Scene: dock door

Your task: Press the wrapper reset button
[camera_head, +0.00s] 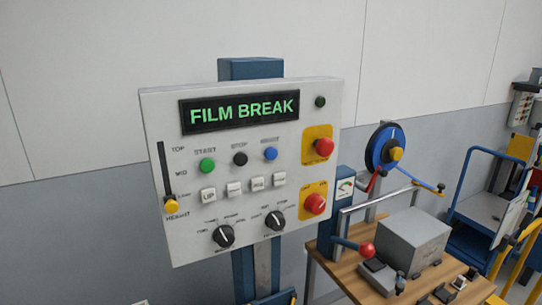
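The wrapper control panel (292,108) is a pale box on a blue post, facing me at a slight tilt. Its display (240,110) reads FILM BREAK in green. Below the display is a row of three round buttons: a green start button (207,166), a black stop button (240,159) and a blue button (270,153). The blue button's label is blurred and looks like RESET. Nothing covers or touches the blue button. Neither of my grippers is in view.
The panel also has white square buttons (233,190), two black knobs (223,236), two red controls on yellow plates (324,147) and a yellow-knobbed slider (171,206). A wooden bench (345,275) with a grey box (412,238) stands right; a blue cart (480,205) is beyond.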

